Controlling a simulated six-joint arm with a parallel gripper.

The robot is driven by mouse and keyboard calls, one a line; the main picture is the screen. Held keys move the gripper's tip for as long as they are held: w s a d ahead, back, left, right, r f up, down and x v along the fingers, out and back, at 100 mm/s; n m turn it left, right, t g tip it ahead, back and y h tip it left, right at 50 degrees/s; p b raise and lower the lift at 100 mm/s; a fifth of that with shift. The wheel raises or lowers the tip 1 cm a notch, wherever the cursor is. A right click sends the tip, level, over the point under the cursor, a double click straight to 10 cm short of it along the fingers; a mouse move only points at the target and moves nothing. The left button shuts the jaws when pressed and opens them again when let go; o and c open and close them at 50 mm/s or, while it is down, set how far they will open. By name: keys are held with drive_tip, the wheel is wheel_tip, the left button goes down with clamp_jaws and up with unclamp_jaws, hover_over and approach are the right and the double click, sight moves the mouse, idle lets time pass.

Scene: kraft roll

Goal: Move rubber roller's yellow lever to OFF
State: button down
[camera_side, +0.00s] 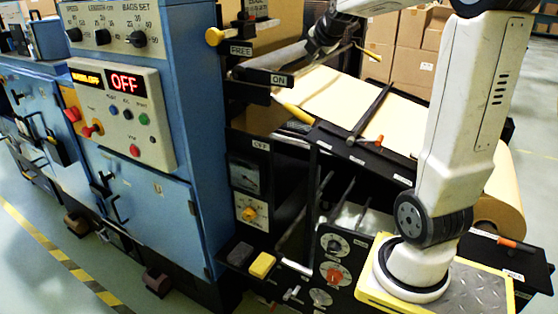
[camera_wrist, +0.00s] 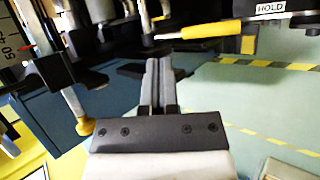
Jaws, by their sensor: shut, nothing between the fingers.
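A lever with a yellow knob (camera_side: 214,36) sticks out left beside the FREE plate (camera_side: 241,49) in the side view. An ON plate (camera_side: 279,80) is below it. In the wrist view, a yellow knob on a metal rod (camera_wrist: 85,126) is left of my gripper (camera_wrist: 158,62), and a yellow handle (camera_wrist: 205,32) is ahead and right. I cannot tell which is the rubber roller's lever. My gripper is shut and empty, in front of the machine parts; in the side view it (camera_side: 312,46) is small and dark.
A blue cabinet with a control panel (camera_side: 120,110) stands left; its red display reads OFF. Brown kraft paper (camera_side: 335,90) runs down to a roll at right. Dark bars and brackets crowd the space. A HOLD plate (camera_wrist: 271,7) shows in the wrist view, with open floor below.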

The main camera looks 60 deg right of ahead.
sight(307, 116)
drive_tip(key=shift+s+a+r+n+g+y, duration=1.1)
drive_tip(key=shift+s+g+y, duration=0.3)
drive_tip(key=shift+s, duration=1)
wheel_tip(307, 116, down, 5)
drive_tip(key=shift+f, duration=0.1)
drive_tip(key=x, duration=1.4)
